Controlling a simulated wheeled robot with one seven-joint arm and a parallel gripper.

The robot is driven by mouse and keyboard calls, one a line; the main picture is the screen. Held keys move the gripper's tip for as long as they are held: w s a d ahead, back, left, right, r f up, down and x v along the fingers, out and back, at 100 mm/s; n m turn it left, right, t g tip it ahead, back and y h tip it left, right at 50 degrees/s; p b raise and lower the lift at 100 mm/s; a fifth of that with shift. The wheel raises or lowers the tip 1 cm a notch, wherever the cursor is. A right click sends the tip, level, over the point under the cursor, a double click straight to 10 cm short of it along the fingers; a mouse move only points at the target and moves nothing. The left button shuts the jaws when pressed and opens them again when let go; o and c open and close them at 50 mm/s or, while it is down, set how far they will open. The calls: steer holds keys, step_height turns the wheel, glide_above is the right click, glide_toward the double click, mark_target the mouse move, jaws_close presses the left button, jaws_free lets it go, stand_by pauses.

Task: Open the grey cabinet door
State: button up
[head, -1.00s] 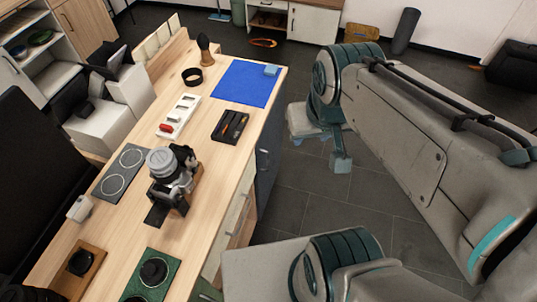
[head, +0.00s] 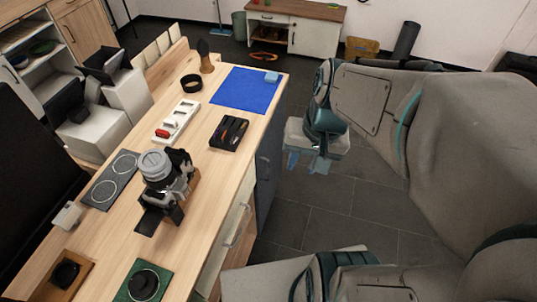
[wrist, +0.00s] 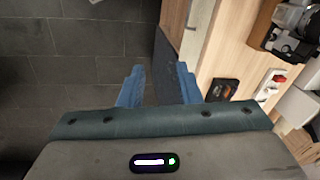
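The grey cabinet door (head: 267,160) is the dark blue-grey front under the far end of the wooden table, on its right side. It looks shut, and I cannot make out its handle clearly. It also shows as a dark panel in the wrist view (wrist: 168,72). My gripper (head: 307,163) hangs over the floor just right of this door, fingers pointing down. In the wrist view, its blue fingers (wrist: 159,78) are apart with nothing between them, and the grey front lies beyond the gap. Contact with the door is not visible.
The wooden tabletop (head: 222,165) holds a camera (head: 165,180), a white tray (head: 176,121), a black tray (head: 229,133) and a blue mat (head: 243,90). A lighter drawer front with a handle (head: 238,222) is nearer me. The tiled floor (head: 340,215) right of the table is clear.

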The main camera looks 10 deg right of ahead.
steer(key=w+f+m+y+b, duration=0.25)
steer(key=f+b, duration=0.25)
steer(key=f, duration=0.3)
steer(key=w+f+m+y+b, duration=0.25)
steer(key=f+m+b, duration=0.2)
steer(key=f, duration=0.35)
steer(key=w+f+m+y+b, duration=0.25)
steer(key=f+y+b, duration=0.2)
steer(key=f, duration=0.35)
steer(key=w+d+f+m+t+y+b, duration=0.1)
steer(key=w+d+f+m+t+b, duration=0.35)
steer(key=f+m+b, duration=0.3)
steer(key=w+d+f+m+t+y+b, duration=0.2)
steer(key=w+d+f+m+t+b, duration=0.3)
steer(key=f, duration=0.3)
steer(key=b+x, duration=0.3)
steer(key=x, duration=0.9)
steer(key=shift+a+r+m+t, duration=0.15)
steer(key=shift+a+m+t, duration=0.2)
steer(key=shift+m, duration=0.05)
steer(key=shift+w, duration=0.1)
jaws_close()
